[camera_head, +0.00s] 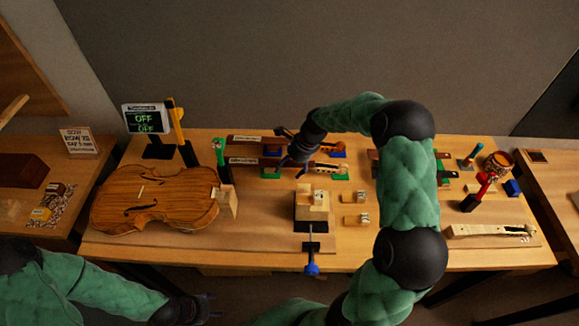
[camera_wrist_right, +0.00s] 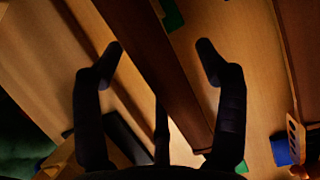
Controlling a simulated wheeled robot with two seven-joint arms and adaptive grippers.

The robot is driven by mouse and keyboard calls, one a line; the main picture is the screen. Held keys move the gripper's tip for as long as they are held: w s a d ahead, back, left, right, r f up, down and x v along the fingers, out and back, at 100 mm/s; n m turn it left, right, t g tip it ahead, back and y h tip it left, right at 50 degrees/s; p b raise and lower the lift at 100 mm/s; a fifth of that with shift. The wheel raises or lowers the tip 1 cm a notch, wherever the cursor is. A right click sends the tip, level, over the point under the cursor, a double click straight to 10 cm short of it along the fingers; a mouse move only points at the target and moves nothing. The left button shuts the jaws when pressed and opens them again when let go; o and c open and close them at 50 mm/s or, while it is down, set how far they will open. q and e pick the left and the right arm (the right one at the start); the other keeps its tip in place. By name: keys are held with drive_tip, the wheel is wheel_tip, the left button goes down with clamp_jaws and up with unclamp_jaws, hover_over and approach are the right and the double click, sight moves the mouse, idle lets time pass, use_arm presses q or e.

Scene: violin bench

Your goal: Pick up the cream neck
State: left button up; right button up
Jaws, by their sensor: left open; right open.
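Two long dark-brown bars with white labels, the back one (camera_head: 247,139) and the front one (camera_head: 243,161), lie side by side on the bench. A lighter pegged head (camera_head: 326,168) shows at the front bar's right end. A long cream piece with a dark right end (camera_head: 490,230) lies at the right; I cannot tell which is the cream neck. My right gripper (camera_head: 288,145) is open over the bars. In the right wrist view, a dark-brown bar (camera_wrist_right: 158,65) passes between its open fingers (camera_wrist_right: 158,48); contact is unclear. My left gripper (camera_head: 208,306) is open and empty before the bench.
A violin body (camera_head: 150,200) lies at the left of the bench (camera_head: 360,262). A wooden block in a dark fixture (camera_head: 312,205) stands at the middle front. Two small blocks (camera_head: 355,209) sit beside it. A red-handled tool (camera_head: 483,186) stands at the right.

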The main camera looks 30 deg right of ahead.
drive_tip(key=shift+r, duration=0.1)
drive_tip(key=c, duration=1.4)
drive_tip(key=shift+r, duration=0.1)
